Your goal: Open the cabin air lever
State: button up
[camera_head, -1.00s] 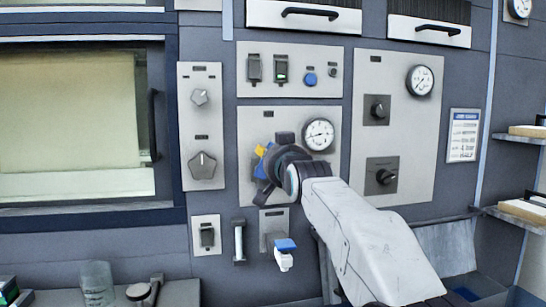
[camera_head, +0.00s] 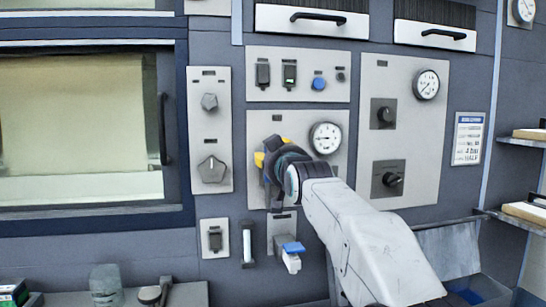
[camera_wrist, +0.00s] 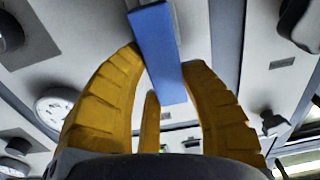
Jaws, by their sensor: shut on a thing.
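The lever (camera_wrist: 152,30) is a flat blue bar in the wrist view, running down from the top between my yellow fingers. My gripper (camera_wrist: 166,68) is shut on this bar, with fingers on both sides of it. In the head view, my gripper (camera_head: 268,156) is at the left part of the grey gauge panel (camera_head: 338,113). Yellow fingertips show beside the dark wrist. My wrist hides most of the lever and its mount there, so its exact angle cannot be told.
A round gauge (camera_head: 326,138) is just right of my wrist. Below are a blue-handled tap (camera_head: 292,249) and a small upright handle (camera_head: 247,244). A knob panel (camera_head: 211,130) is to the left, and switches (camera_head: 290,74) are above.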

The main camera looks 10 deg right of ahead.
jog(key=shift+f, duration=0.2)
jog(key=o, duration=0.9)
jog(key=shift+d, duration=0.1)
jog(key=o, duration=0.4)
jog(key=shift+r, duration=0.1)
jog(key=s, duration=1.2)
jog(key=s+f+g+p, duration=0.5)
jog(key=s+f+p, duration=0.1)
jog(key=s, duration=0.4)
jog(key=s+f+g+p, duration=0.4)
jog(key=s+f+p, duration=0.2)
jog(key=s, duration=0.4)
jog(key=s+f+g+p, duration=0.5)
jog(key=s+f+p, duration=0.1)
jog(key=s, duration=0.4)
jog(key=shift+s+d+f+g+p, duration=0.15)
jog(key=shift+d+f+g+p, duration=0.2)
jog(key=shift+f, duration=0.2)
